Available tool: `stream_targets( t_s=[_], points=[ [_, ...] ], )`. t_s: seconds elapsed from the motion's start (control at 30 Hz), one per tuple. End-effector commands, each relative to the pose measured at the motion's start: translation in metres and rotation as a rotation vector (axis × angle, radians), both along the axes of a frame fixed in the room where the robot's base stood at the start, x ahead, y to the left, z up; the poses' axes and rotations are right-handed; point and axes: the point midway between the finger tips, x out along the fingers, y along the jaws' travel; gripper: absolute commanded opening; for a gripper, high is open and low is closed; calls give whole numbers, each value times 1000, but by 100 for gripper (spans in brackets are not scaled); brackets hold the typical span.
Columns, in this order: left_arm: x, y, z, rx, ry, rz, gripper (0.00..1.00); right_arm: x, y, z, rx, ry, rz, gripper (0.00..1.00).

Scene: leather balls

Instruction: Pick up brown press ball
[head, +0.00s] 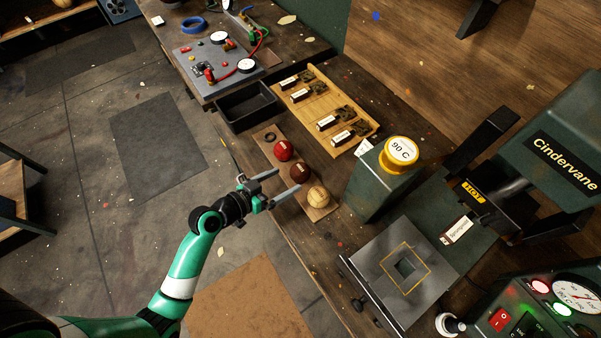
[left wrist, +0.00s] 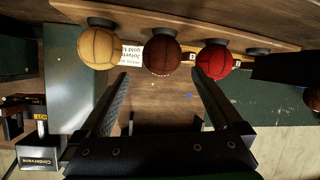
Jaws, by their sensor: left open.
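The brown ball (head: 300,172) sits in the middle of a row of three on a narrow wooden board (head: 268,151), between a red ball (head: 283,150) and a tan ball (head: 318,196). My left gripper (head: 287,180) is open and empty, its fingers pointing at the brown ball from the front side of the bench. In the left wrist view the brown ball (left wrist: 162,57) shows beyond and between the two spread fingertips, apparently without contact. The tan ball (left wrist: 98,48) is left of it and the red ball (left wrist: 214,61) right. My right gripper is not in view.
A green block with a yellow "90 C" dial (head: 400,154) stands right of the balls. A wooden tray (head: 322,112) with labelled pieces and a black bin (head: 247,105) lie behind. A press (head: 500,190) and metal plate (head: 404,267) are at right. The floor left of the bench is open.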

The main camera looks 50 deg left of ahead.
Motion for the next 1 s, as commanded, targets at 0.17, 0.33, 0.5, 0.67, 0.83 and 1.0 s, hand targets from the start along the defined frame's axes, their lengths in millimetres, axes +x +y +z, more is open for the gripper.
stream_targets(
  t_s=[0.17,0.33,0.5,0.67,0.83,1.0],
  points=[
    [21,-1,-9,1,0,-1,100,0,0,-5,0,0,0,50],
    [26,-1,-12,0,-1,0,100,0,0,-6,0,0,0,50],
    [50,0,-28,0,0,-2,100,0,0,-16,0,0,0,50],
    [67,-1,-33,1,0,-1,100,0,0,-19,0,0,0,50],
    [69,0,-33,0,-1,1,100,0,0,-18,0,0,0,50],
    [68,0,-33,0,-1,1,78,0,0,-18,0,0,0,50]
  ],
)
